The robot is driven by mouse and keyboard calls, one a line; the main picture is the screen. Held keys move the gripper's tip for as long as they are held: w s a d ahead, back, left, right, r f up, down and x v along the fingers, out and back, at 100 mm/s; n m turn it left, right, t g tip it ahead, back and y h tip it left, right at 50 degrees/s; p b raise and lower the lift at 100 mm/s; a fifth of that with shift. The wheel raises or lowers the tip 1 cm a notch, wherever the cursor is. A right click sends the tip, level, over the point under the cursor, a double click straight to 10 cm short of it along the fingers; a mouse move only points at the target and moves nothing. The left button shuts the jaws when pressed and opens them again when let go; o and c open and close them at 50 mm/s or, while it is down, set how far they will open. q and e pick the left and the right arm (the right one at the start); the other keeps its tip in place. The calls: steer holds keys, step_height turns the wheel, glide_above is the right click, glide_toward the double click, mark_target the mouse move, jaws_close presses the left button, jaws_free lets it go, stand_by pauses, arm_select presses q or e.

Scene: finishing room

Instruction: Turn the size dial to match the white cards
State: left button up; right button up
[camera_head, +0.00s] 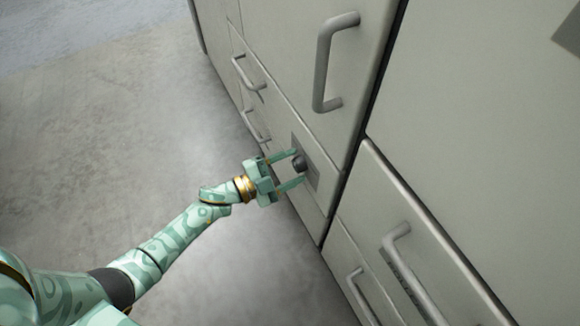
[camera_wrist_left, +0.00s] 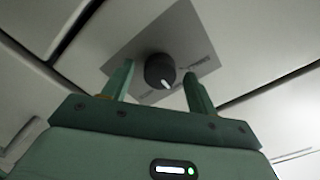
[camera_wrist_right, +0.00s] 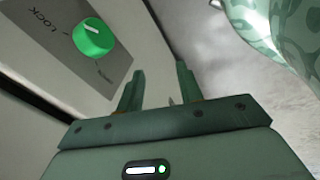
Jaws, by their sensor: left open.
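A dark round dial (camera_head: 299,163) sits on a grey plate (camera_head: 312,172) on the cabinet front. In the left wrist view the dial (camera_wrist_left: 159,70) shows a white pointer mark at its lower edge, and small lettering on the plate is too blurred to read. My left gripper (camera_head: 298,168) is open, with one finger on each side of the dial; I cannot tell whether they touch it. My right gripper (camera_wrist_right: 160,80) is open and empty in its own wrist view, near a green knob. No white cards are in view.
The green knob (camera_wrist_right: 94,37) has a white mark and sits on a grey plate (camera_wrist_right: 60,22) lettered LOCK. Grey cabinet fronts carry bar handles, such as a large one (camera_head: 323,62) above the dial and another (camera_head: 405,275) at lower right. The concrete floor (camera_head: 110,130) at left is clear.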

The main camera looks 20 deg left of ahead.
arm_select(q)
steer(key=c, duration=1)
